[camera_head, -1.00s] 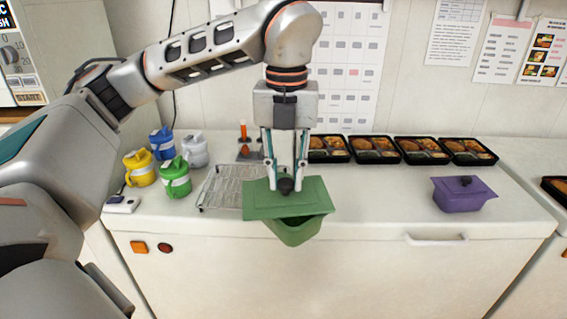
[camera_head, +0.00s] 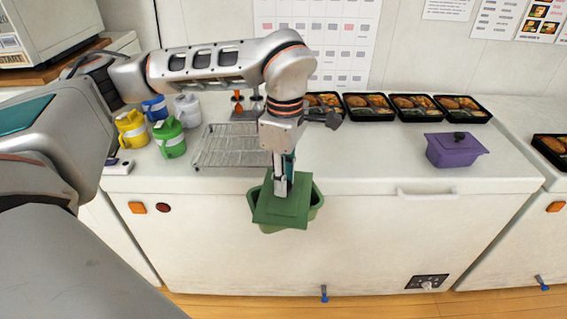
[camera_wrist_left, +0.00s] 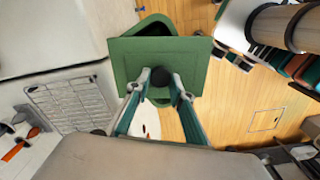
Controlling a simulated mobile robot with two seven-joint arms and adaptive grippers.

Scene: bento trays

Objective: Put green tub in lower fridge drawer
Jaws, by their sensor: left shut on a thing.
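The green tub (camera_head: 317,200) with its flat green lid (camera_head: 285,210) hangs in front of the white counter's front edge. The lid sits turned relative to the tub, so its corners overhang the rim. My left gripper (camera_head: 281,188) points down and is shut on the lid's knob, which the fingers hide in the head view. In the left wrist view the dark knob (camera_wrist_left: 160,76) is between the fingertips (camera_wrist_left: 160,84), with the lid (camera_wrist_left: 120,62) beyond and wood floor below. I cannot make out an open fridge drawer. My right gripper is not in view.
The white cabinet (camera_head: 230,255) has a pale handle (camera_head: 428,195) near its top. On it are a wire rack (camera_head: 215,145), coloured jugs (camera_head: 170,138), several bento trays (camera_head: 418,107) and a purple tub (camera_head: 455,150). Floor shows along the bottom.

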